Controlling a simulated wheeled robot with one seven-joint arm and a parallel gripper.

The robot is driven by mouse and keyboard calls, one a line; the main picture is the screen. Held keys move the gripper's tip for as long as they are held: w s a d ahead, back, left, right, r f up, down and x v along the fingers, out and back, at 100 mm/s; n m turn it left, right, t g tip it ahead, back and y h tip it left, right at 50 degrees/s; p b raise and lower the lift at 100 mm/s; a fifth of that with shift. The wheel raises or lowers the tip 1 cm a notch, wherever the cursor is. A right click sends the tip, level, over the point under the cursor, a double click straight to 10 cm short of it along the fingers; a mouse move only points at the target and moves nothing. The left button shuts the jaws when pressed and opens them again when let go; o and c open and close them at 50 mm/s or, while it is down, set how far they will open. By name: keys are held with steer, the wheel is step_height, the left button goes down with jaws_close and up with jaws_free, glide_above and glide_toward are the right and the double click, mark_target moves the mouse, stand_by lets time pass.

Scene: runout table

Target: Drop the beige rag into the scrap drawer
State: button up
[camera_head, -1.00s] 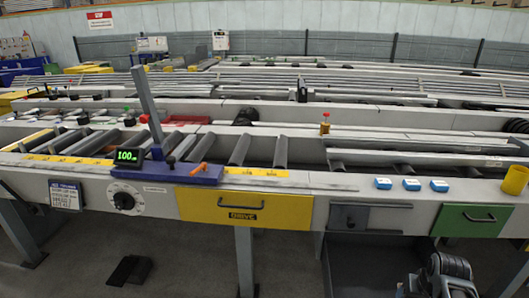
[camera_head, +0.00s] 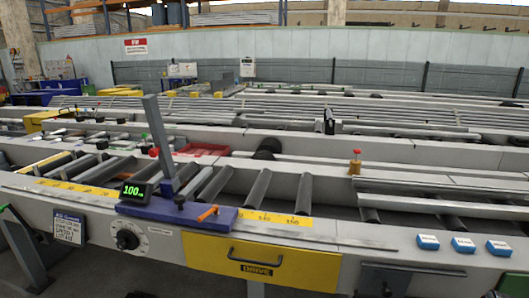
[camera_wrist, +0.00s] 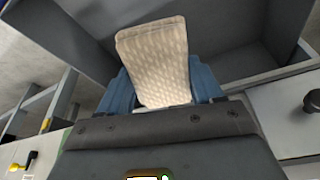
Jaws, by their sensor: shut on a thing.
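The beige rag (camera_wrist: 155,55) is pinched upright between the blue fingers of my gripper (camera_wrist: 162,92) in the wrist view. My gripper is shut on it. Beyond the rag is an open dark grey box-like drawer (camera_wrist: 235,25), its walls and floor partly hidden by rag and fingers. The rag overlaps the box in the picture; I cannot tell its height above it. No label shows on the box, so I cannot confirm it is the scrap drawer. The head view shows neither the rag nor my gripper clearly.
In the head view, a yellow drawer (camera_head: 262,258) is shut. A grey panel with a handle (camera_head: 412,275) is at the lower right. Blue boxes (camera_head: 463,245) and a red-topped bottle (camera_head: 355,164) stand on the table. A dark round knob (camera_wrist: 312,100) shows at the wrist view's right.

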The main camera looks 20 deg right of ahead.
step_height(320, 180, down, 5)
steer(key=b, duration=0.5)
steer(key=shift+f, duration=0.2)
steer(key=o, duration=1.2)
steer(key=p+v, duration=0.1)
steer(key=v, duration=0.7)
